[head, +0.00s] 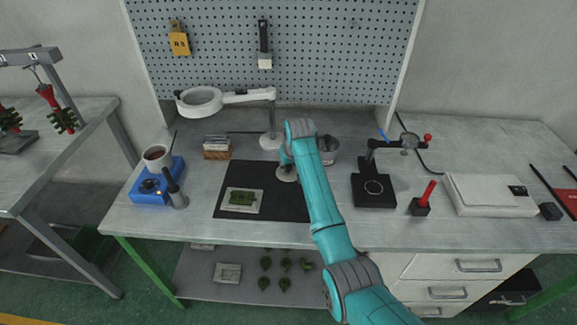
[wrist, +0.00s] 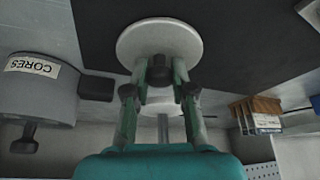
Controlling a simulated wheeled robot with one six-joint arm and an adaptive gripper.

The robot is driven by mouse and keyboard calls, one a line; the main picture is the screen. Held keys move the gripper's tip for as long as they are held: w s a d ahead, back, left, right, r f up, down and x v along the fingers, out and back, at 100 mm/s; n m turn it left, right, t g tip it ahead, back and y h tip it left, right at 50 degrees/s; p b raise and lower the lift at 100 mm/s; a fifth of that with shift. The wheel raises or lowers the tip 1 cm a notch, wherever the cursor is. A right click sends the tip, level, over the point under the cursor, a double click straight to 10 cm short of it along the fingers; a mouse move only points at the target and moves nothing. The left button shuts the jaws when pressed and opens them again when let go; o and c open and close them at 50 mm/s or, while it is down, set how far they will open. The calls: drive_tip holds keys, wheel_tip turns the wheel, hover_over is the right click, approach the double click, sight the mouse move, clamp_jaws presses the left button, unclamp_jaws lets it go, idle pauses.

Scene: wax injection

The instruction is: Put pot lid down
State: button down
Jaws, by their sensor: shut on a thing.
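The pot lid (wrist: 158,40) is a pale round disc with a dark knob (wrist: 159,70). My gripper (wrist: 160,78) is shut on the knob. In the head view the lid (head: 287,176) shows under my gripper (head: 286,161), at the upper right part of the black mat (head: 262,205). I cannot tell whether the lid touches the mat or hangs just above it. The grey pot labelled CORES (wrist: 40,92) is at the left in the wrist view. In the head view the pot (head: 330,158) stands open right of my gripper, partly behind my arm, with dark things inside.
The magnifier lamp's base (head: 270,142) is just behind my gripper. A plate with a green piece (head: 241,200) lies on the mat's left. A wooden block holder (head: 216,154) stands at back left, a black stand (head: 373,190) at right. The mat's front right is clear.

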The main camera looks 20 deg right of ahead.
drive_tip(key=c, duration=1)
unclamp_jaws()
drive_tip(key=shift+f, duration=0.1)
drive_tip(key=shift+o, duration=0.2)
drive_tip(key=v, duration=1.2)
